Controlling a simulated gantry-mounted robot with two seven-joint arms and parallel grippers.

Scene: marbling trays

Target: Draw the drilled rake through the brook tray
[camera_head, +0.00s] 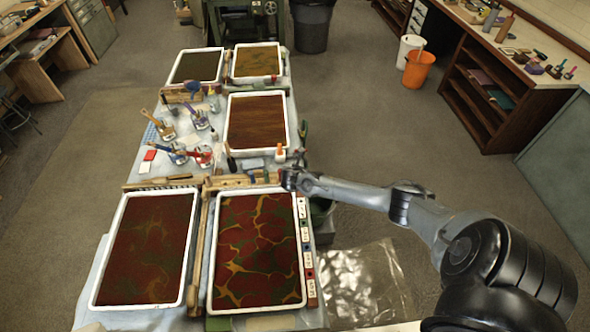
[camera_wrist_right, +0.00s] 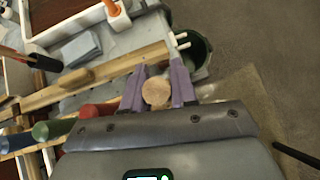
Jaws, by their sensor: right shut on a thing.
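My right gripper (camera_head: 285,179) is at the right end of a wooden rack (camera_head: 232,181), between the middle tray and the front right tray. In the right wrist view its purple fingers (camera_wrist_right: 157,90) are shut on a round, tan wooden handle end (camera_wrist_right: 155,92). What is below the handle is hidden, so I cannot tell whether it is the drilled rake. The front right tray (camera_head: 205,275) holds red and green cells with yellow veins. The front left tray (camera_head: 95,290) is dark red and green. No readable name shows which tray is brook. My left gripper is not in view.
The middle tray (camera_head: 227,125) and two back trays lie beyond. Jars with brushes (camera_head: 190,135) stand on the left. A dark bucket (camera_wrist_right: 196,50) is beside the table's right edge.

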